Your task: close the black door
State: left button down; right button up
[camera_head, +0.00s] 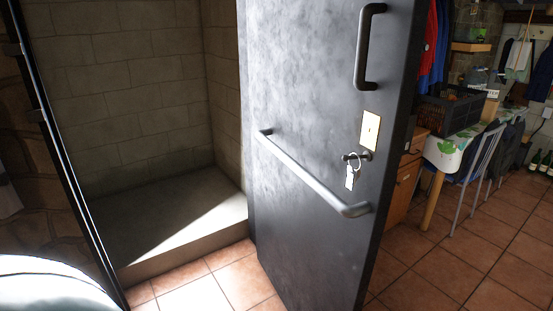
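The black door (300,95) stands open in the middle of the head view, swung out from the doorway. A long horizontal bar handle (312,178) crosses its face. A vertical pull handle (368,48) sits near its upper right edge. Below that are a pale plate (370,130) and a lock with keys (351,172) hanging from it. The dark door frame (62,150) runs down the left side. Neither of my grippers shows in this view.
Behind the doorway is a block-walled recess with a raised stone step (165,215). The tiled floor (440,270) is clear at the lower right. A wooden cabinet (404,190), a table, a metal-legged chair (478,165) and a black crate (448,108) stand behind the door.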

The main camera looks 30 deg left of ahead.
aim_at(329, 81)
jog(key=i+l+u, duration=0.25)
jog(key=u, duration=0.2)
jog(key=i+l+u, duration=0.55)
jog(key=l+u, duration=0.35)
jog(key=i+l+u, duration=0.15)
jog(key=l+u, duration=0.75)
jog(key=l, duration=0.75)
